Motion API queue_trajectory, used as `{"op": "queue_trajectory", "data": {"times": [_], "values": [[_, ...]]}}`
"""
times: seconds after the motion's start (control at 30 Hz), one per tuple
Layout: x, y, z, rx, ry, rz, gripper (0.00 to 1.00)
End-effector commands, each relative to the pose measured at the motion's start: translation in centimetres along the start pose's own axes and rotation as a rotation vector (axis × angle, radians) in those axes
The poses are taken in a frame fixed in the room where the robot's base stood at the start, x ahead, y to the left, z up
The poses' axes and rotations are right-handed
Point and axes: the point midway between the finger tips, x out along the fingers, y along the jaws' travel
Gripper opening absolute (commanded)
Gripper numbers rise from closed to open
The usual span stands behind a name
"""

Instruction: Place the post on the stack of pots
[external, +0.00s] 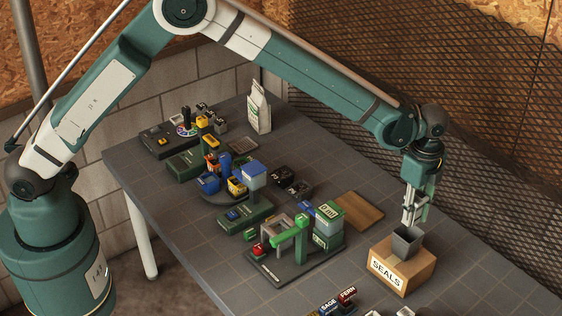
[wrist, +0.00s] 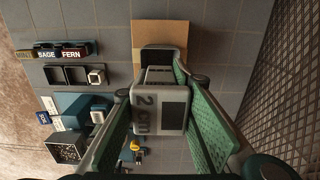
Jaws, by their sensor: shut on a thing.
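My gripper (external: 419,207) is at the right end of the table, pointing down, with its fingers shut on a pale grey post (external: 408,213). In the wrist view the post (wrist: 150,108) is between my green-padded fingers (wrist: 156,85), with "2 cm" printed on one face. A dark grey square pot (external: 407,243) stands on a cardboard box (external: 387,275) marked "SEALS". The post is above the pot's opening; I cannot tell whether its lower end is inside. The wrist view shows the dark pot (wrist: 163,54) partly behind the post. How many pots are stacked is hidden.
A green stand (external: 300,240) and a green-and-grey block (external: 328,222) stand left of the box. A brown board (external: 358,211) lies behind it. Name blocks (external: 338,302) are at the front edge. A mesh wall (external: 480,180) runs along the right.

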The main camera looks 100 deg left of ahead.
Motion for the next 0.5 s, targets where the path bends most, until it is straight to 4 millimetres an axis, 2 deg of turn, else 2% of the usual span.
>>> {"op": "queue_trajectory", "data": {"times": [0.27,0.5], "values": [[0.4,0.0,0.0,0.000,0.000,0.000,0.09],[2.8,0.0,0.0,0.000,0.000,0.000,0.09]]}}
